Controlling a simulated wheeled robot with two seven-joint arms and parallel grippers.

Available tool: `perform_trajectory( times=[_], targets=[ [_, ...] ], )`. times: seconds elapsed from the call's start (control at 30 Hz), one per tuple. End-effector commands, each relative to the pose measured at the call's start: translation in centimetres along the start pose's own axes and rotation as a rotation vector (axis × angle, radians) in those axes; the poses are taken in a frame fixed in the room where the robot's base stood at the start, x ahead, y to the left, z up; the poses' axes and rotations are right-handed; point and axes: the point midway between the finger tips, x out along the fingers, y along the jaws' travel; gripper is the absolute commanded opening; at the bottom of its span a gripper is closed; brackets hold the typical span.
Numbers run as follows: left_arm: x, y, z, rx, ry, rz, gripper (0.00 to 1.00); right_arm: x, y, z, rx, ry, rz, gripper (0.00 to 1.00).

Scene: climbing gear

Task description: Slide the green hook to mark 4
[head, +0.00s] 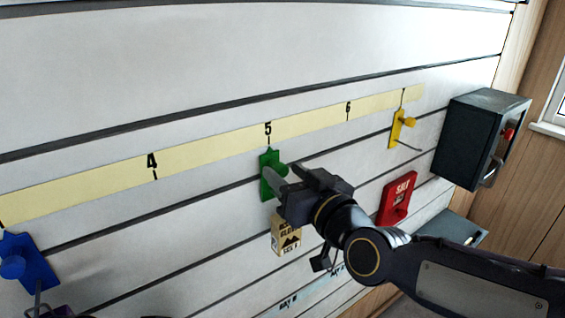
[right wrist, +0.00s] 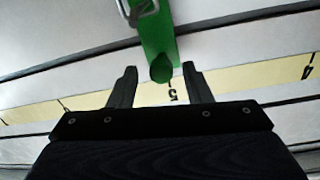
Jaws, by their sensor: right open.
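The green hook (head: 266,163) sits on the slatted wall just under mark 5 (head: 267,130) of the yellow strip. Mark 4 (head: 152,162) is to its left in the head view. My right gripper (head: 281,174) is at the green hook, with its fingers apart. In the right wrist view, the green hook (right wrist: 156,35) and its rounded knob lie between the open fingertips (right wrist: 159,70), with a gap showing on both sides. A metal prong shows at its far end. Mark 4 (right wrist: 307,72) is at the right there. My left gripper is not in view.
A blue hook (head: 20,262) is at the lower left and a yellow hook (head: 397,129) at the right. A tan packet (head: 285,238) hangs below the green hook. A red item (head: 396,200) and a dark box (head: 470,137) are farther right. The wall between marks 4 and 5 is clear.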

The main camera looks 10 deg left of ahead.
Motion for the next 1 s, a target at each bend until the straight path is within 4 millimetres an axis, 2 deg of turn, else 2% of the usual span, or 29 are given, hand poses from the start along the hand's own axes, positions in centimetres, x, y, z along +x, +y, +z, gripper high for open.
perform_trajectory(
  times=[0.1,0.2,0.5,0.83,1.0],
  targets=[
    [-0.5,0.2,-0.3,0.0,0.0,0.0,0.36,1.4,0.0,-0.1,0.001,-0.002,0.0,0.45],
    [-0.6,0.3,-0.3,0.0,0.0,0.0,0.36,2.0,0.0,-0.1,0.001,0.0,0.001,0.45],
    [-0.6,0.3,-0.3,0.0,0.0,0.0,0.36,2.2,0.1,0.0,0.0,0.0,0.001,0.44],
    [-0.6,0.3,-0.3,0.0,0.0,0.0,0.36,2.2,0.1,0.0,0.0,-0.001,0.001,0.0],
    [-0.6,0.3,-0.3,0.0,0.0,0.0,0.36,2.2,0.1,0.0,0.0,-0.001,0.001,0.0]
  ],
)
